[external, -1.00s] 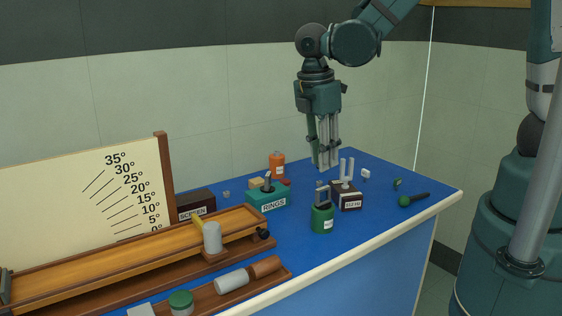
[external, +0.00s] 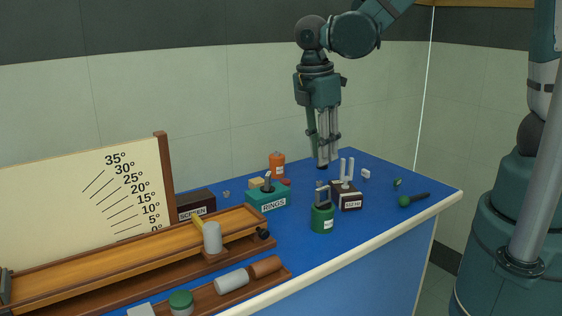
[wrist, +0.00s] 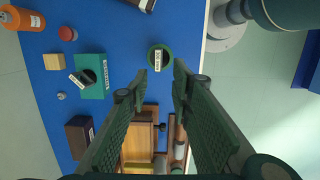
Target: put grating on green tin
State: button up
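The green tin (external: 322,219) with a white label stands on the blue bench. A small dark upright frame (external: 321,190) shows at its top. In the wrist view the tin (wrist: 160,57) lies just beyond the fingertips. Another small dark piece (external: 268,180) stands tilted on the teal RINGS box (external: 268,199); it also shows in the wrist view (wrist: 82,79). I cannot tell for sure which piece is the grating. My gripper (external: 323,166) points down, raised above the bench; the wrist view shows its fingers (wrist: 160,74) apart with nothing between them.
A dark box with a two-pronged fork (external: 347,198) stands close right of the tin. An orange bottle (external: 277,164) is behind the RINGS box. Wooden rails (external: 130,258) and a tray with a green-lidded jar (external: 181,303) fill the left. The bench front right is mostly clear.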

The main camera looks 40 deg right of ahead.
jog(key=shift+d, duration=0.1)
jog(key=s+d+r+m+t, duration=0.1)
jog(key=d+r+m+t, duration=0.1)
jog(key=d+r+m, duration=0.3)
jog(key=s+d+r+m+t+y, duration=0.1)
jog(key=d+r+m, duration=0.4)
jog(key=d, duration=0.7)
jog(key=s+d+r+m+t, duration=0.2)
jog(key=d+r+m+t, duration=0.2)
jog(key=d+r+m, duration=0.2)
jog(key=d+m, duration=0.2)
jog(key=d, duration=0.1)
jog(key=shift+d+y, duration=0.35)
jog(key=shift+y, duration=0.05)
